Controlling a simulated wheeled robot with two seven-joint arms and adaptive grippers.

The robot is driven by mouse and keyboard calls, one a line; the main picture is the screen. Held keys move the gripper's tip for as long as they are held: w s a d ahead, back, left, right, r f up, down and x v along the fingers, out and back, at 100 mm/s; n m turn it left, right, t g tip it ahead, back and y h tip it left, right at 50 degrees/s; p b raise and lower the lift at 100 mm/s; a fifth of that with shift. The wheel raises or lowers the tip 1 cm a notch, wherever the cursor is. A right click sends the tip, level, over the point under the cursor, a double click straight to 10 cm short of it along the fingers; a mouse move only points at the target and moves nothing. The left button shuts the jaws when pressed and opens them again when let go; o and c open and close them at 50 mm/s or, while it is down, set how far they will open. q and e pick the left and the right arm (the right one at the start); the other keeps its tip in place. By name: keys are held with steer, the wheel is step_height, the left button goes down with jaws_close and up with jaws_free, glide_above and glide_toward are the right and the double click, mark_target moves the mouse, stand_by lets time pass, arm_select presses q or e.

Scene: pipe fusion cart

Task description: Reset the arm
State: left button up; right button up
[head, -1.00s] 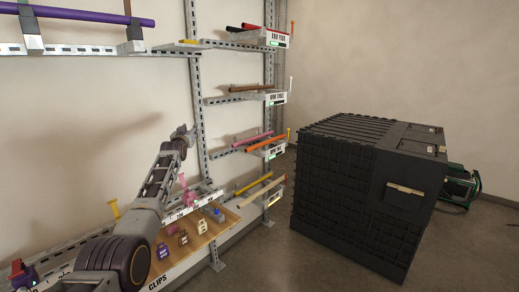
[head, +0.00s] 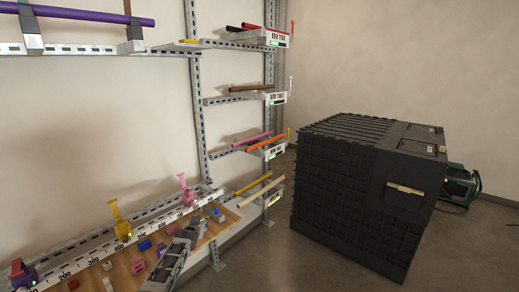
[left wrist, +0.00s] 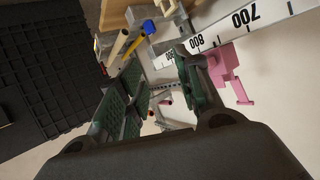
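My left gripper (head: 190,235) is low in the head view, over the wooden clip board below the ruler rail, with its arm coming up from the bottom edge. In the left wrist view its two green-padded fingers (left wrist: 165,72) stand apart with nothing between them, so it is open and empty. The pink clamp (left wrist: 232,75) is beside the right finger in that view; in the head view it stands on the rail (head: 184,188). My right gripper is not in view.
A yellow clamp (head: 121,222) stands on the ruler rail (head: 78,262). Several small clips lie on the board (head: 228,222). Shelves with coloured pipes (head: 255,142) line the wall. A large black ribbed box (head: 335,190) stands at the right. Floor between them is clear.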

arm_select(q)
steer(key=s+d+f+m+g, duration=0.1)
steer(key=s+f+g, duration=0.2)
steer(key=s+f, duration=1.5)
steer(key=s+d+f+g, duration=0.1)
steer(key=s+f+g, duration=0.2)
steer(key=s+f, duration=1.55)
steer(key=s+f+g, duration=0.2)
steer(key=s+f, duration=0.3)
steer(key=s, duration=1)
steer(key=s+f+g, duration=0.2)
steer(key=s+f, duration=0.4)
steer(key=s, duration=0.9)
steer(key=s+f+g, duration=0.2)
steer(key=s+f, duration=0.4)
steer(key=s, duration=0.9)
steer(key=shift+s+a+f, duration=0.15)
steer(key=shift+s+f, duration=0.1)
steer(key=shift+s, duration=0.15)
steer(key=shift+s, duration=0.1)
